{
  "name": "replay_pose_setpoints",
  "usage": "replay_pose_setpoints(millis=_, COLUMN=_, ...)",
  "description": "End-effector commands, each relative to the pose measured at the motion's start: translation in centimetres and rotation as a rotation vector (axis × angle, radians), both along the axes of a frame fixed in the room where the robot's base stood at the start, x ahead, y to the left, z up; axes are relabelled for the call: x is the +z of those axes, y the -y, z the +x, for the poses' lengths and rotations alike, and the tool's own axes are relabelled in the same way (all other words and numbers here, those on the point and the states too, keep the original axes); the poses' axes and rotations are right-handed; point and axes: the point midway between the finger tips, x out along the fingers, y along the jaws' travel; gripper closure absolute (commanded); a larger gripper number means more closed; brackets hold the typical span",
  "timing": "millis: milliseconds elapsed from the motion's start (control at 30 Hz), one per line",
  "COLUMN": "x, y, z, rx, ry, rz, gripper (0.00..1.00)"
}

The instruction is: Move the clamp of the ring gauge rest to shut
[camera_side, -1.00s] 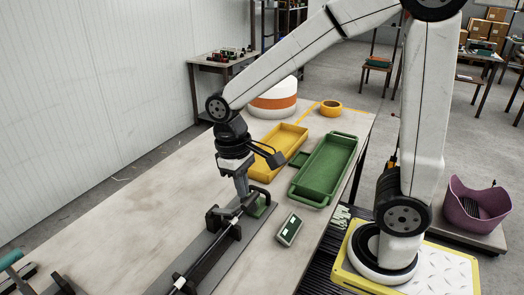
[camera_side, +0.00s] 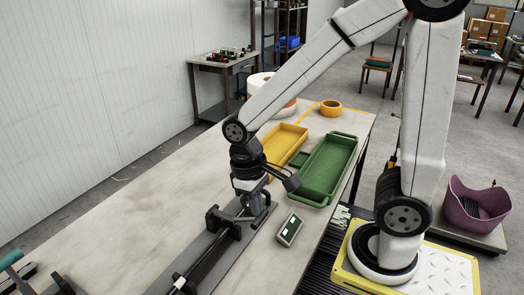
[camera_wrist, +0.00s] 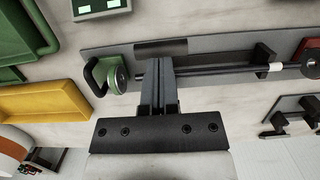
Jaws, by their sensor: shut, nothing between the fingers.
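A dark rail fixture (camera_side: 212,250) lies on the bench and carries a long thin rod (camera_wrist: 222,70). At one end stands a green round part with a black loop (camera_wrist: 92,78), which looks like the ring gauge rest with its clamp; it is partly hidden behind my gripper in the side view. I cannot tell the clamp's position. My gripper (camera_wrist: 158,64) is shut and empty. In the wrist view its fingertips overlap the rod just right of the green part; contact is unclear. In the side view my gripper (camera_side: 243,208) points down at that end of the rail.
A small device with a display (camera_side: 290,229) lies right of the rail. A green tray (camera_side: 345,150) and a yellow tray (camera_side: 293,133) stand behind. A black bracket (camera_wrist: 264,54) and a red ring part (camera_wrist: 309,52) are farther along the rod.

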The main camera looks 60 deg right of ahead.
Motion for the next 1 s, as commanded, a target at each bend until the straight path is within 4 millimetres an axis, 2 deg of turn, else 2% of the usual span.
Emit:
replay_pose_setpoints(millis=233, x=1.3, y=0.0, z=0.9, rx=0.000, ry=0.004, rz=0.000, gripper=1.00)
replay_pose_setpoints(millis=433, x=3.5, y=0.0, z=2.3, rx=0.000, ry=0.005, rz=0.001, gripper=1.00)
replay_pose_setpoints(millis=1000, x=11.5, y=0.0, z=0.5, rx=0.000, ry=0.004, rz=0.000, gripper=1.00)
